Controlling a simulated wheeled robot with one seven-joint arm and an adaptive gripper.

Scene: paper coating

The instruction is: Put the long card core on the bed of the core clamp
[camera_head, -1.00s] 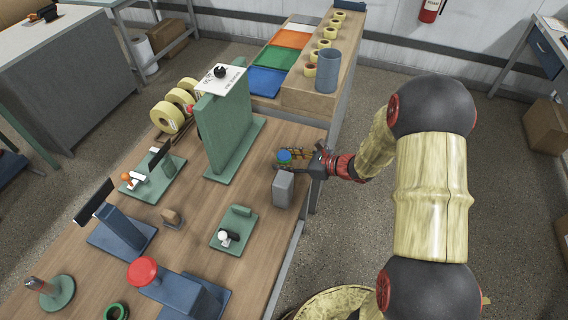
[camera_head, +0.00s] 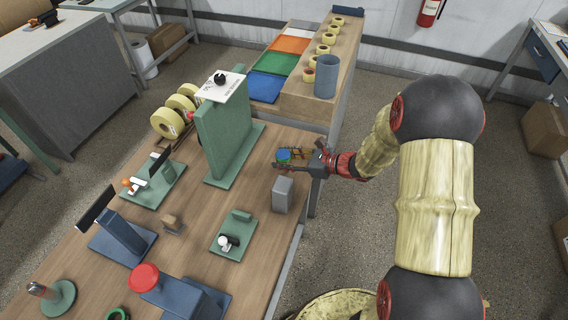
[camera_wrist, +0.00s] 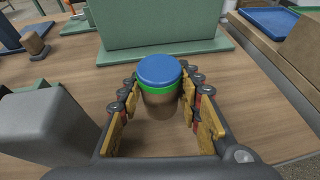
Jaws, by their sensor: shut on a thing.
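My gripper (camera_head: 282,158) is shut on an upright brown cylinder with a blue top and a green band (camera_wrist: 160,95), which I take to be the long card core. Its blue top also shows in the head view (camera_head: 283,154). The cylinder's lower end is partly hidden, and I cannot tell whether it touches the table. A small green-based fixture with a raised block and a white knob (camera_head: 233,238) stands nearer the robot's side of the table. It may be the core clamp, but I cannot tell for sure. Nothing lies on it.
A grey block (camera_head: 282,194) stands close beside my gripper. A tall green stand (camera_head: 222,132) rises to the left. A green fixture with a black plate (camera_head: 150,183), a blue stand (camera_head: 122,238) and a red button (camera_head: 143,277) fill the left side. Bare wood lies between.

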